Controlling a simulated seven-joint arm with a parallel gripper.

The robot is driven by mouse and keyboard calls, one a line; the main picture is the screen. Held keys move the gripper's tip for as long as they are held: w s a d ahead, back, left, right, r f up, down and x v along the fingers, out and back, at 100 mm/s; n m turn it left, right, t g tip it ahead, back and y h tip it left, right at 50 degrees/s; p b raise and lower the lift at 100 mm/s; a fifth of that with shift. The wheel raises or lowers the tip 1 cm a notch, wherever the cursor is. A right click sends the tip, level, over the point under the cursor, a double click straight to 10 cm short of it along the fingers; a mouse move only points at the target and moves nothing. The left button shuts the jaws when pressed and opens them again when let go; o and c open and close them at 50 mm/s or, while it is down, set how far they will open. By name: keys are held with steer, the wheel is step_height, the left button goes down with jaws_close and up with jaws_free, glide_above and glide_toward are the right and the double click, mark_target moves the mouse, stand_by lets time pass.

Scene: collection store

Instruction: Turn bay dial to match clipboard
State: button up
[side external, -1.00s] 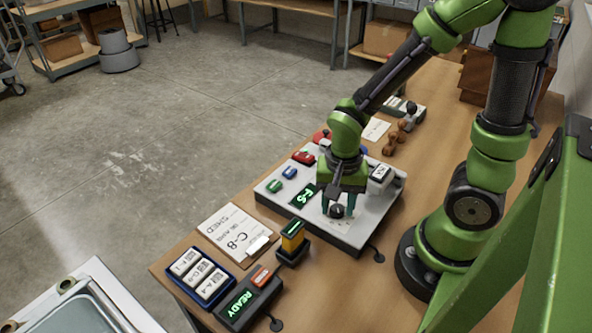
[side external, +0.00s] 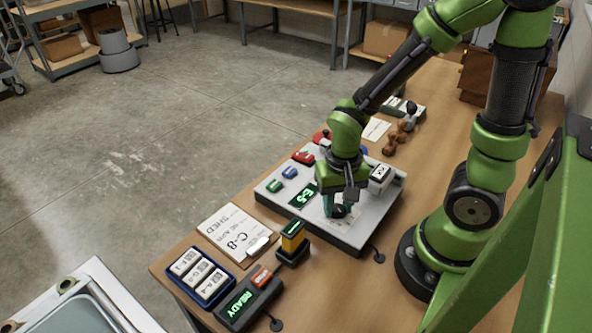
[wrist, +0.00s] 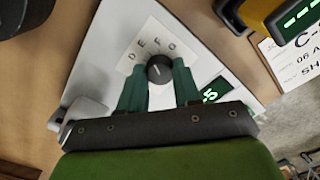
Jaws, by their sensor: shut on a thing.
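The clipboard (side external: 222,222) lies on the table with a sheet reading C-8. It shows partly at the right of the wrist view (wrist: 297,75). The grey console's green display (side external: 303,195) reads E-5; in the wrist view its left character is hidden. The black round bay dial (wrist: 160,69) has a light pointer line and sits on a white plate lettered D, E, F and one more letter. My gripper (wrist: 159,65) points down at the console, its teal fingers shut on the dial from both sides.
A yellow-and-black device (side external: 292,240), a READY box (side external: 247,298) and a blue tray of cards (side external: 201,279) stand nearer. Brown stamps (side external: 393,137) stand beyond the console.

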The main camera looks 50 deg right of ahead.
mark_target(337, 208)
steer(key=n, duration=1.1)
steer(key=shift+n, duration=2)
steer(key=o, duration=1)
steer(key=shift+o, duration=0.2)
steer(key=shift+r, duration=0.1)
step_height(337, 208, up, 17)
